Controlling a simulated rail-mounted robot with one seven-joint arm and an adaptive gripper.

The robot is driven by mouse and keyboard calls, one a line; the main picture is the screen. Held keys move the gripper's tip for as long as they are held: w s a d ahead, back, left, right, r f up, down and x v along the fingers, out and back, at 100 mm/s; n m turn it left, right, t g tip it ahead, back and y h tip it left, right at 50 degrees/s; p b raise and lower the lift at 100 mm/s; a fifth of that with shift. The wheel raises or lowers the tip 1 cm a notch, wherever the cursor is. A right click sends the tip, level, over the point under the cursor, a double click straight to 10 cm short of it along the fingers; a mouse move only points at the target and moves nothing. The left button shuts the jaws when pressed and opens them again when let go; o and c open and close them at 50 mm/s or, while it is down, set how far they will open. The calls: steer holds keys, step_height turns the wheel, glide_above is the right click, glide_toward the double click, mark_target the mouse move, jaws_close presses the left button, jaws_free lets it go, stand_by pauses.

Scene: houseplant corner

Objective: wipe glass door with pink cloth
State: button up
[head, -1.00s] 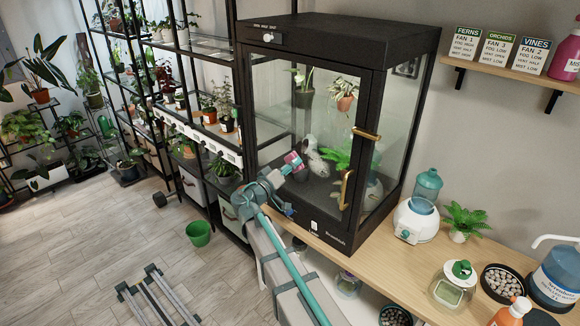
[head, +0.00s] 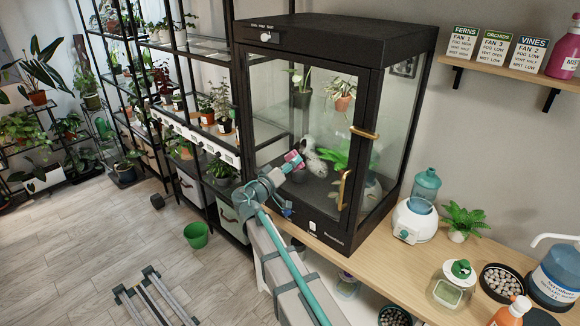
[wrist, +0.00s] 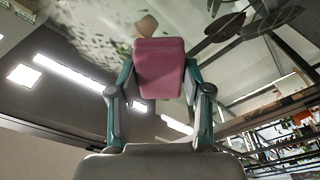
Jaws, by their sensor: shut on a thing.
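The pink cloth (head: 293,160) is a folded, block-like pad in my gripper (head: 287,166). In the wrist view the cloth (wrist: 160,66) sits between the two teal-and-grey fingers, which close on it from both sides. The glass door (head: 322,95) is the black-framed front of the dark cabinet and is closed. The cloth is at the lower left part of the door. I cannot tell whether it touches the glass. In the wrist view, pale, blotchy marks (wrist: 90,42) show on the glass beyond the cloth.
Potted plants and a white figure show behind the glass. A white humidifier (head: 414,222) and a small fern (head: 464,220) stand on the wooden bench right of the cabinet. A black plant rack stands at left.

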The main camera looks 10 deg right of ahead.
mark_target(318, 167)
steer(key=shift+w+d, duration=0.2)
steer(key=shift+d, duration=0.1)
steer(key=shift+s+d+f+b, duration=0.1)
steer(key=shift+s+d+b, duration=0.4)
steer(key=shift+s+b, duration=0.25)
steer(key=shift+s+d+b, duration=0.45)
steer(key=shift+s+b, duration=0.3)
steer(key=shift+s+d+b, duration=0.7)
steer(key=shift+s+d, duration=0.05)
steer(key=shift+s, duration=0.15)
steer(key=shift+s+d+b, duration=0.65)
steer(key=shift+s+d, duration=0.05)
steer(key=shift+s, duration=0.2)
